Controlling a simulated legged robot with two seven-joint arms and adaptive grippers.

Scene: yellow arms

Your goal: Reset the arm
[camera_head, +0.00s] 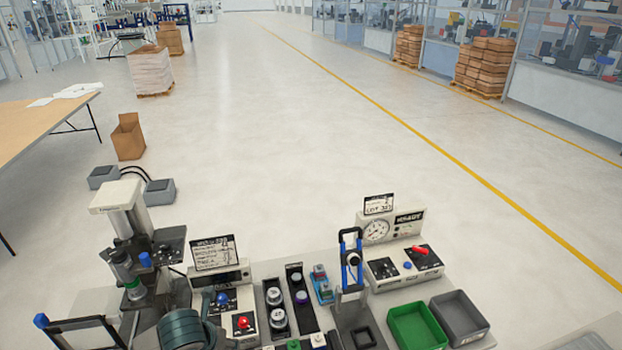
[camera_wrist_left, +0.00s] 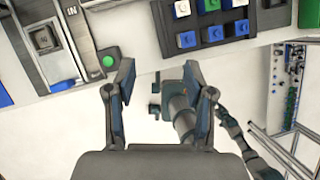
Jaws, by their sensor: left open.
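My left gripper (camera_wrist_left: 158,78) shows in the left wrist view, with its two dark fingers spread wide apart. Nothing is held between them. The fingertips point toward the edge of a white work surface (camera_wrist_left: 140,30). A green button (camera_wrist_left: 108,61) is just to the left of the left fingertip, apart from it in the picture. A dark tray with blue, green and white blocks (camera_wrist_left: 205,25) lies above the right finger in the picture. Neither gripper can be made out in the head view, and my right gripper is not in view.
The head view shows a crowded bench with a microscope-like device (camera_head: 130,240), a gauge box (camera_head: 392,228), a green bin (camera_head: 416,326) and a grey bin (camera_head: 459,316). A blue-handled fixture (camera_head: 351,262) stands upright. Open floor (camera_head: 290,130) lies beyond the bench.

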